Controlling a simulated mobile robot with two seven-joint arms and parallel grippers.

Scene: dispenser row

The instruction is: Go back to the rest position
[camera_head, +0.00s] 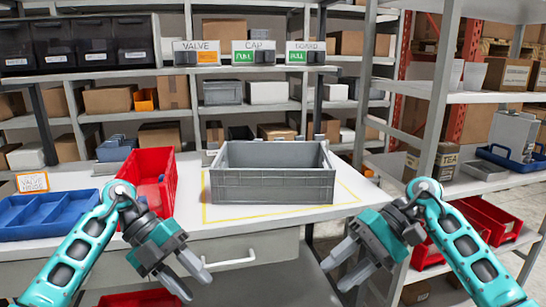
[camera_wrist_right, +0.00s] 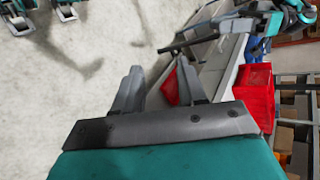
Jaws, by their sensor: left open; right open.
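My left gripper (camera_head: 188,277) is open and empty in the head view, in front of the table's front edge and drawer. My right gripper (camera_head: 340,275) is open and empty in the head view, to the right of the drawer and in front of the table. Neither gripper touches anything that I can see.
A grey crate (camera_head: 272,190) stands on the white table (camera_head: 330,212) inside a yellow outline. A red bin (camera_head: 150,170) and a blue tray (camera_head: 45,216) are to its left. Labelled dispensers stand behind. A shelf rack with red bins (camera_head: 490,218) is at the right.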

